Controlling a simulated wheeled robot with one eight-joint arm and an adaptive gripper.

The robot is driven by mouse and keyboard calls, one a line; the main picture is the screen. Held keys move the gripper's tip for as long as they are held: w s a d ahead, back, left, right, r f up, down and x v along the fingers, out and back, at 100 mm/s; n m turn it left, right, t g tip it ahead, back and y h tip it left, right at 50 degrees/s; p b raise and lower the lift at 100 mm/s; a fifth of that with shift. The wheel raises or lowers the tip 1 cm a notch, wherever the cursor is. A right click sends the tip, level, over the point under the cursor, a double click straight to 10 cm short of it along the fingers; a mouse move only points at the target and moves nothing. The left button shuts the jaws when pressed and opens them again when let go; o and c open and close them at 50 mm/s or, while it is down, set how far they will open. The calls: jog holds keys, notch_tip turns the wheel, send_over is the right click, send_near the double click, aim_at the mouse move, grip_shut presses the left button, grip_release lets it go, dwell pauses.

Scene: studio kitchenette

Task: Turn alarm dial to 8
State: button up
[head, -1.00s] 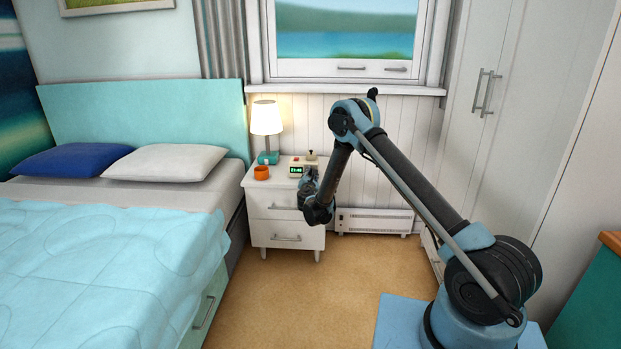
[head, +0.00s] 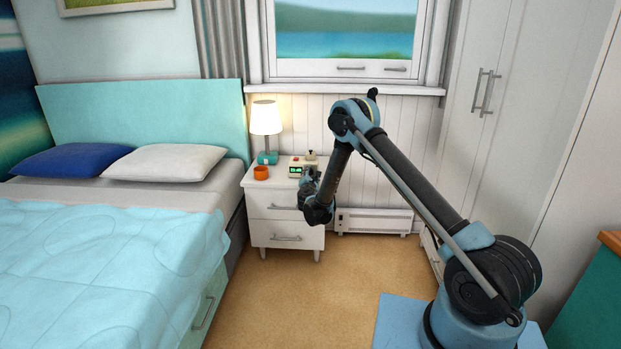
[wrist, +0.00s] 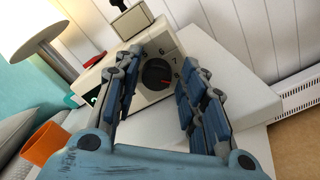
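The alarm clock (head: 295,167) is a cream box with a green-lit display on the nightstand. In the wrist view its cream casing (wrist: 188,50) is tilted, and its round black dial (wrist: 156,74) carries a short red mark. The printed numbers 6, 7 and apparently 8 show around the dial's right side. My gripper (wrist: 163,62) is open, with one blue-padded finger on each side of the dial in the picture. I cannot tell whether the fingers touch it. The gripper (head: 308,183) also shows in the head view, at the clock's right front.
An orange cup (head: 261,173) and a lit lamp (head: 266,120) stand left of the clock on the white nightstand (head: 285,198). A knobbed piece (wrist: 130,18) rises at the clock's top. The bed (head: 110,250) is to the left; the floor in front is clear.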

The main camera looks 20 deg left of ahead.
jog(key=shift+s+a, duration=0.1)
jog(key=shift+s, duration=0.05)
jog(key=v, duration=0.7)
dwell(0.3)
jog(key=shift+s, duration=0.1)
